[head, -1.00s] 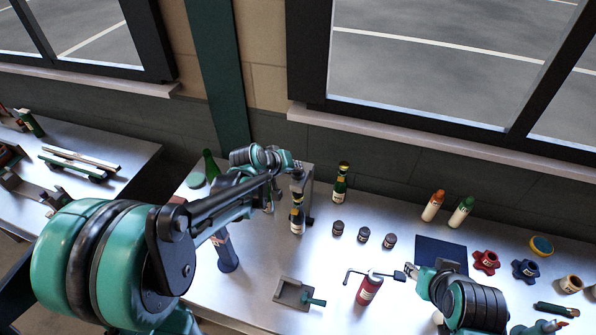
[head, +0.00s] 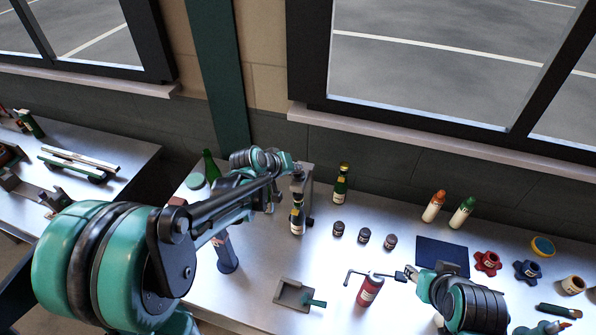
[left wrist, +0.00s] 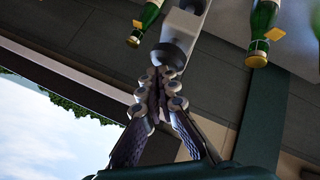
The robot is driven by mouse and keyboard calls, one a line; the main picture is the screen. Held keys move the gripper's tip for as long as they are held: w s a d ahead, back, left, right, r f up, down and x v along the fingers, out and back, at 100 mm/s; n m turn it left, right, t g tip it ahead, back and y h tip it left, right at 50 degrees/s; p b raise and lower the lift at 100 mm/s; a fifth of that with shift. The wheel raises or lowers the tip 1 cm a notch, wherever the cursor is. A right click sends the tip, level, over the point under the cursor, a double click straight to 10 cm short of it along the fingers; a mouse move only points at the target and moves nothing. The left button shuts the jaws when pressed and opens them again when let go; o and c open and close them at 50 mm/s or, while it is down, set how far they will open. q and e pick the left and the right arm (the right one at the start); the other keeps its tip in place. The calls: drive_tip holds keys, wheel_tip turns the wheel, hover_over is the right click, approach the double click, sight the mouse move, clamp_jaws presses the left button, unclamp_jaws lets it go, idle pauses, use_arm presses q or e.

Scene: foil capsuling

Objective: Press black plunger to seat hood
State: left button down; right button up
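The black plunger (left wrist: 170,56) is the dark round part on the grey arm (left wrist: 185,25) of the press in the left wrist view. My left gripper (left wrist: 164,80) has its fingers together with nothing seen between them, tips right at the plunger; I cannot tell whether they touch. In the head view my left gripper (head: 292,168) is at the top of the grey press (head: 308,186).
Another bottle (head: 341,184) stands behind, right of the press. A dark post-like object (head: 227,255) stands left.

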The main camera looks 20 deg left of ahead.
use_arm(q)
drive_tip(key=shift+s+f, duration=0.3)
drive_tip(key=shift+f, duration=0.1)
idle(0.3)
drive_tip(key=shift+d+r, duration=0.1)
drive_tip(key=shift+w+r+p, duration=0.2)
drive_tip(key=shift+r+p, duration=0.1)
drive_tip(key=shift+r, duration=0.1)
drive_tip(key=shift+w+d+r+p, duration=0.15)
drive_tip(key=shift+d+r+p, duration=0.1)
drive_tip(key=shift+r+p, duration=0.25)
drive_tip(key=shift+r, duration=0.55)
drive_tip(key=shift+a, duration=0.1)
drive_tip(key=shift+w, duration=0.1)
drive_tip(key=shift+r+p, duration=0.15)
drive_tip(key=shift+p, duration=0.15)
